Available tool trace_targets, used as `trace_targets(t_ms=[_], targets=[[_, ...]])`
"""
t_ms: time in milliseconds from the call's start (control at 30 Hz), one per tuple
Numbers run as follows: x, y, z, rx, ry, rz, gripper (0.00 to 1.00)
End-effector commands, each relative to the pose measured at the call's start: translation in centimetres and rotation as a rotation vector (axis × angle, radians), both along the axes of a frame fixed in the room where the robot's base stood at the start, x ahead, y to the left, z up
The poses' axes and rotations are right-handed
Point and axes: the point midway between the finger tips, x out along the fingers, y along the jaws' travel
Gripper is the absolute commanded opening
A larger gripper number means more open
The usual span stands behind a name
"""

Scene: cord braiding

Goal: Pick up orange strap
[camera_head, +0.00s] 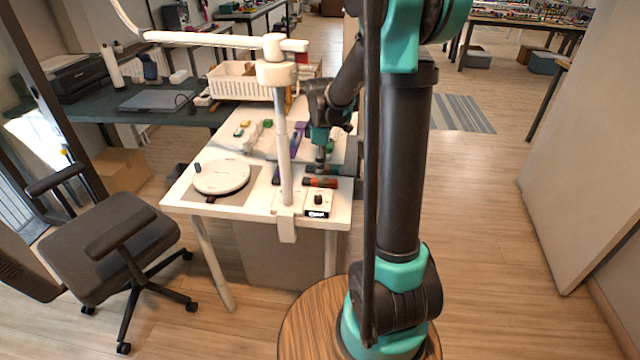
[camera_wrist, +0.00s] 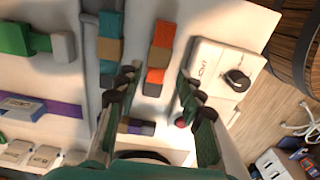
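The orange strap (camera_wrist: 158,56), with a tan band across its middle, lies on the white table in the wrist view. In the head view an orange-red strap (camera_head: 322,183) lies near the table's front right corner. My gripper (camera_wrist: 156,76) is open, with its fingers on either side of the strap's near part and nothing visibly held. Whether the fingers touch the strap I cannot tell. In the head view my gripper (camera_head: 320,165) points down just behind the strap.
A teal strap (camera_wrist: 110,45) lies close left of the orange one. A white box with a black knob (camera_wrist: 237,80) stands close on the right. A white round disc (camera_head: 221,176) and a white post (camera_head: 283,150) are on the table (camera_head: 262,210).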

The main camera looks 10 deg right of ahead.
Motion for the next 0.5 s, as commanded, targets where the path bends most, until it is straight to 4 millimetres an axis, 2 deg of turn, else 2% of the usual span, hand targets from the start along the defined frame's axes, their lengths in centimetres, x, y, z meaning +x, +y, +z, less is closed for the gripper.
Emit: trace_targets(t_ms=[100, 300, 500], targets=[[0.3, 0.2, -1.7, 0.0, 0.0, 0.001, 0.38], [0.4, 0.3, -4.0, 0.0, 0.0, 0.0, 0.38], [0.3, 0.2, -4.4, 0.0, 0.0, 0.0, 0.38]])
